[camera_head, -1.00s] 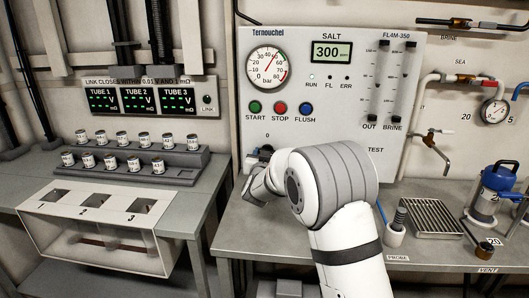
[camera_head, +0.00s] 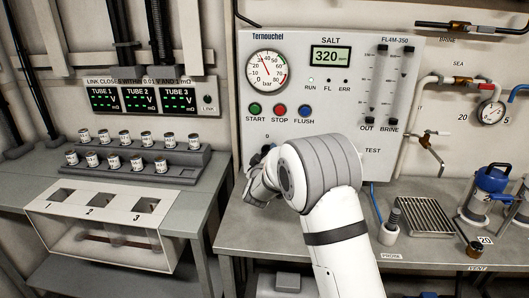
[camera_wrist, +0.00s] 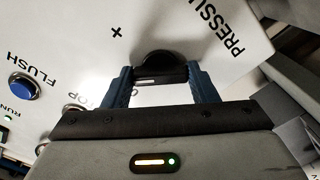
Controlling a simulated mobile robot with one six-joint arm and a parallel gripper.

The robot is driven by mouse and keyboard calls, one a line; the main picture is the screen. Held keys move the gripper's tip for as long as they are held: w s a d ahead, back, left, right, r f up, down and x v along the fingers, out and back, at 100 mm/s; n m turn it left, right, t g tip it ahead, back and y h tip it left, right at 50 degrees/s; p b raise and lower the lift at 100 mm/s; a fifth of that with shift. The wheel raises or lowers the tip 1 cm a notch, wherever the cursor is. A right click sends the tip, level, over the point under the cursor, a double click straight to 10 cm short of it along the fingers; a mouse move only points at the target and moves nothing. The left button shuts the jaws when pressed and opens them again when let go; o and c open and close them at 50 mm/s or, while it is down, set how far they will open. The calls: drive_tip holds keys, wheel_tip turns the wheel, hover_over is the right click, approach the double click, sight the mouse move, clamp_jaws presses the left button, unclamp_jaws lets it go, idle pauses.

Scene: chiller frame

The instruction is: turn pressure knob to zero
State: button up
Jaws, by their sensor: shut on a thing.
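The black pressure knob (camera_wrist: 160,66) sits on the white panel in the wrist view, beside the partly cut-off word PRESSURE. My gripper (camera_wrist: 161,78) is shut on the knob, with one blue finger on each side of it. In the head view my gripper (camera_head: 257,186) is at the lower left of the white panel (camera_head: 400,160), and the arm and gripper hide the knob there. The round pressure gauge (camera_head: 266,71) is above it, its needle pointing to the upper left. The salt display (camera_head: 331,55) reads 320 ppm.
START (camera_head: 255,111), STOP (camera_head: 279,111) and FLUSH (camera_head: 305,112) buttons are above my gripper. A grey bench (camera_head: 240,232) lies below. A rack of small vials (camera_head: 185,172) stands left. A probe holder (camera_head: 388,235) and slatted tray (camera_head: 425,216) are right.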

drive_tip(key=shift+a+n+p, duration=0.1)
drive_tip(key=shift+n+p, duration=1.55)
drive_tip(key=shift+n, duration=2.45)
drive_tip(key=o, duration=1)
drive_tip(key=s, duration=0.7)
drive_tip(key=shift+s+a+b, duration=0.1)
drive_tip(key=shift+s+b, duration=0.3)
